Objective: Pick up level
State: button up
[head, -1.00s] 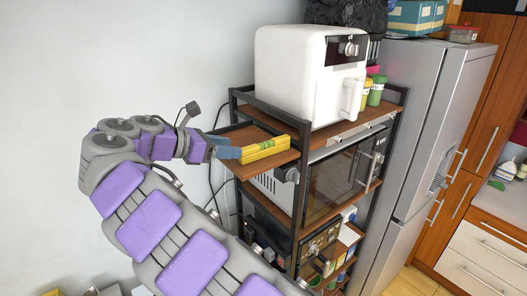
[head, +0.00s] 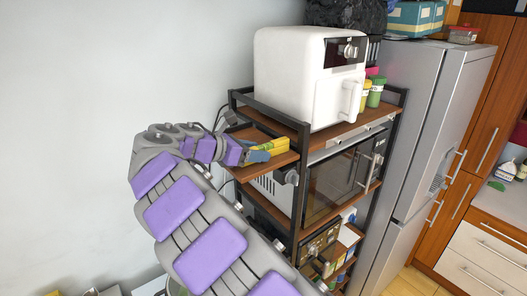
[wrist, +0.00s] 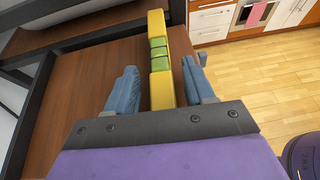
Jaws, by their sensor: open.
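The yellow level (head: 279,145) with green windows lies on a small brown side shelf (head: 262,133). In the wrist view the level (wrist: 158,88) runs lengthwise between my two blue fingers. My gripper (wrist: 159,64) is open, with one finger on each side of the level and a visible gap on the left side. The gap on the right side is narrower. In the head view my gripper (head: 256,156) covers the near left part of the level. Whether a finger touches it cannot be told.
A white air fryer (head: 300,75) stands on the rack top beside the side shelf. A black rack frame (head: 270,108) edges the shelf. A microwave (head: 335,180) sits below, and a grey fridge (head: 420,120) stands to the right. The left wall side is free.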

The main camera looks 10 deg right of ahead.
grip_shut()
dwell(0.3)
jog(key=shift+r, duration=0.1)
